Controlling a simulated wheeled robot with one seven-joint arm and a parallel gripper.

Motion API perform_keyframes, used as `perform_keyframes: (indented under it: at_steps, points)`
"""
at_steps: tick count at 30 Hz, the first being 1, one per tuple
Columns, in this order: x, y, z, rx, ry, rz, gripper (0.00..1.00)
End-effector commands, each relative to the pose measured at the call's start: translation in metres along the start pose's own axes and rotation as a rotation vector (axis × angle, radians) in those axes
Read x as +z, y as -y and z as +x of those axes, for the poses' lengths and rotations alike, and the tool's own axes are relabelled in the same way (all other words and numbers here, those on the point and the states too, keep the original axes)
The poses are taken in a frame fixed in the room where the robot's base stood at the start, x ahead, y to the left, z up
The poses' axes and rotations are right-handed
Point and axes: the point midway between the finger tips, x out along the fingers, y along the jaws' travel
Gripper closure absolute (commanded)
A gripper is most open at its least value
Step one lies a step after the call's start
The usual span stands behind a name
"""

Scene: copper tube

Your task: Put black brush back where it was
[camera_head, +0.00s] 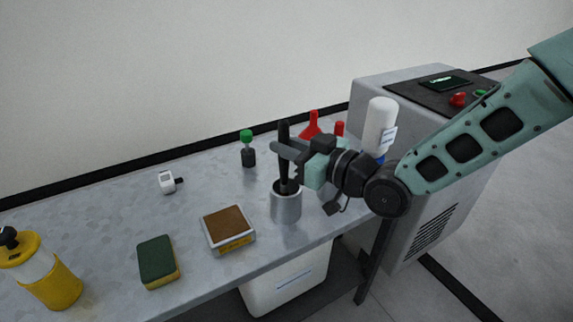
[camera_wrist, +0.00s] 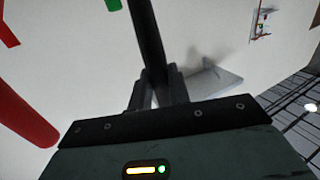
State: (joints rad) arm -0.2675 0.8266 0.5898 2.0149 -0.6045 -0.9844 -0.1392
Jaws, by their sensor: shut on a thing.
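The black brush (camera_head: 284,136) stands upright in the head view, its lower end at the mouth of a grey metal cup (camera_head: 286,204) on the table. My gripper (camera_head: 286,150) is shut on the brush's handle above the cup. In the wrist view the black handle (camera_wrist: 147,40) runs up from between the fingers of my gripper (camera_wrist: 158,85). The lower end of the brush is hidden by the cup, so I cannot tell how deep it sits.
On the grey table (camera_head: 110,215) are a brown-topped box (camera_head: 228,228), a green and yellow sponge (camera_head: 158,262), a yellow bottle (camera_head: 45,275) and a green-capped bottle (camera_head: 248,148). A red funnel-shaped thing (camera_head: 311,126) and a white bottle (camera_head: 379,125) are behind my gripper. A grey machine (camera_head: 440,225) stands right.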

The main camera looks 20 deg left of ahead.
Motion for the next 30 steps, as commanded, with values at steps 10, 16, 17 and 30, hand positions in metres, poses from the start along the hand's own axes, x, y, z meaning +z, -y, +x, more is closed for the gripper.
perform_keyframes:
  at_steps: [10,16,17,30]
  points:
    - [0.038,0.000,0.001,0.000,0.001,0.002,1.00]
    - [0.038,0.000,0.001,0.000,0.003,0.001,0.73]
    - [0.038,0.000,0.001,0.000,0.003,0.001,0.65]
    - [0.037,-0.001,-0.009,0.001,0.001,-0.001,0.60]
